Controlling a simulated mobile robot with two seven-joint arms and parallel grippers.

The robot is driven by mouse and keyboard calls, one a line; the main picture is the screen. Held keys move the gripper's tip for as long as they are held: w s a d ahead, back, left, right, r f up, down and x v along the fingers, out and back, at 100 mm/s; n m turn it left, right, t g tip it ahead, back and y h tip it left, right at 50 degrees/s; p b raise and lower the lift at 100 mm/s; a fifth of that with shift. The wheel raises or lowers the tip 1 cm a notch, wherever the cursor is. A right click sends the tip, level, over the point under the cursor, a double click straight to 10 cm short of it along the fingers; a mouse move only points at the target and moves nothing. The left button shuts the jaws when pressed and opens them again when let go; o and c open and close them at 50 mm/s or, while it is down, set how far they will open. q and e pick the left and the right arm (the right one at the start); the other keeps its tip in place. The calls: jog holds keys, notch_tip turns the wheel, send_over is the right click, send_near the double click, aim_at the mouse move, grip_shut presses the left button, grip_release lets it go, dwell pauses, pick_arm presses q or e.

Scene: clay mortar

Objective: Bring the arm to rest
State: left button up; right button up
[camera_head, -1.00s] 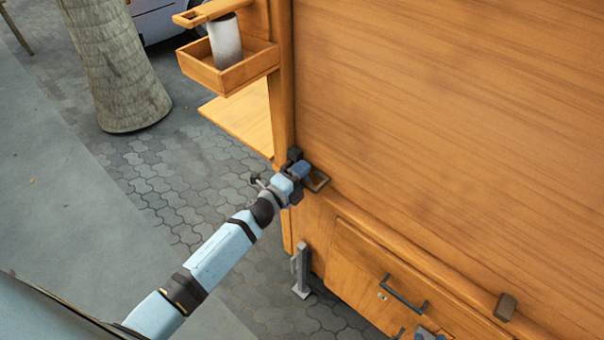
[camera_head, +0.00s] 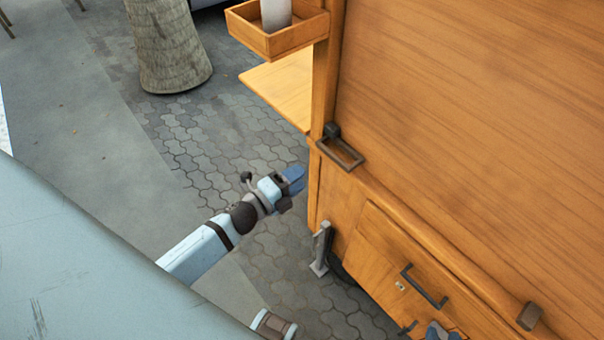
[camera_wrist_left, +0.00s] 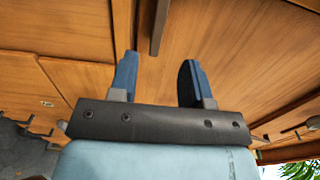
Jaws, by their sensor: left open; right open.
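My left gripper (camera_head: 291,184) is open and empty, in the air to the left of the wooden cabinet. In the left wrist view its two blue fingers (camera_wrist_left: 157,80) stand apart with nothing between them, facing wooden panels. A dark metal handle (camera_head: 340,152) is on the cabinet's left edge, apart from the gripper and above it to the right. My right gripper (camera_head: 437,331) shows only in part at the bottom edge, near the lower drawer front.
The large wooden cabinet (camera_head: 470,110) fills the right side. A side shelf (camera_head: 285,92) and an open box (camera_head: 283,42) with a white cylinder stick out at its left. A drawer handle (camera_head: 424,286) is on its lower front. Paving and a tree trunk (camera_head: 168,45) lie to the left.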

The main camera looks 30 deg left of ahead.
dwell(0.4)
pick_arm(q)
jog(key=s+d+n+g+y+p, duration=0.1)
jog(key=s+d+n+g+p, duration=0.2)
jog(key=s+n+p, duration=0.2)
jog(key=s+d+r+n+g+y+p, duration=0.1)
jog(key=s+n+p, duration=0.4)
jog(key=s+n, duration=0.5)
jog(key=d+n+g+y, duration=0.1)
jog(key=d+n+g, duration=0.1)
jog(key=n, duration=0.2)
jog(key=shift+s+r, duration=0.2)
jog(key=shift+r, duration=0.1)
